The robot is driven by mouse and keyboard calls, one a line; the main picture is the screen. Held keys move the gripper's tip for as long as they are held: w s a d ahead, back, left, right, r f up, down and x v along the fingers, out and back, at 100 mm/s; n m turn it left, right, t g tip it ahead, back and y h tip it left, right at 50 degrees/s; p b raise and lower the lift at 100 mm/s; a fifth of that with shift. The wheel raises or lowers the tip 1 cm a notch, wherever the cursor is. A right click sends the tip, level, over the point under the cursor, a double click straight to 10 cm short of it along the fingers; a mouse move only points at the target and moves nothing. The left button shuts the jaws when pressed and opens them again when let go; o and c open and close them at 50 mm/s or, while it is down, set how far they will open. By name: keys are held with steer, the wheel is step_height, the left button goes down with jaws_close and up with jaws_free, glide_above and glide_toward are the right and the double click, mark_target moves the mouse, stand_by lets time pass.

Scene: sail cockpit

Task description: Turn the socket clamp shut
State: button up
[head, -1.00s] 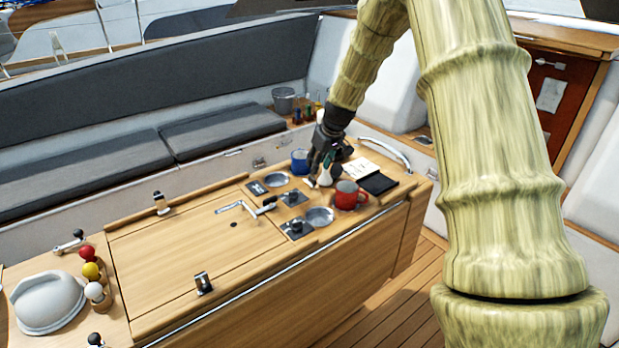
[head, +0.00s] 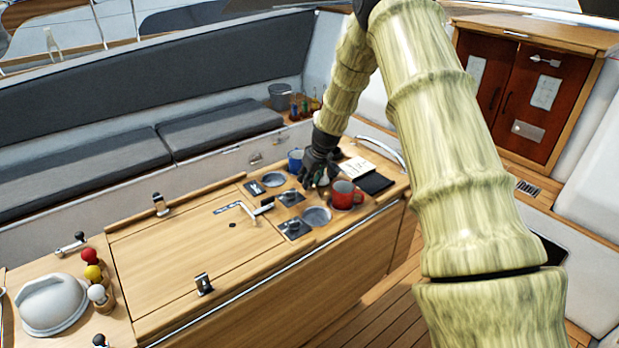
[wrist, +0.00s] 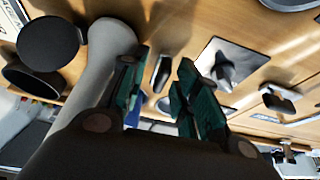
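Two dark square plates with raised knobs, which look like socket clamps, sit on the wooden table: a near one (head: 293,229) and a far one (head: 291,197). I cannot tell which one the task means, or whether either is shut. A plate with its grey knob (wrist: 228,68) shows in the wrist view, right of my fingers. My gripper (head: 306,184) is low over the table, right of the far plate. In the wrist view my gripper (wrist: 160,92) has its teal-padded fingers apart, with nothing visibly held between them. A pale rounded object (wrist: 108,38) is beside the left finger.
Round metal recesses (head: 316,216) lie by the plates. A crank handle (head: 254,209) lies left. The table lid (head: 190,250) is mostly clear.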

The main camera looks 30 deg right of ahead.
steer(key=shift+c, duration=0.4)
jaws_close()
steer(key=shift+m, duration=0.3)
steer(key=m+h, duration=0.2)
steer(key=m, duration=0.4)
steer(key=m+g+h, duration=0.1)
steer(key=m, duration=0.2)
steer(key=shift+h+p, duration=0.3)
steer(key=shift+p, duration=0.1)
steer(key=m, duration=0.2)
steer(key=m+g+h, duration=0.1)
steer(key=m, duration=0.1)
steer(key=shift+f+g, duration=0.1)
steer(key=shift+g, duration=0.2)
steer(key=shift+m+g+b, duration=0.8)
steer(key=shift+m+b, duration=0.1)
steer(key=shift+m, duration=1.3)
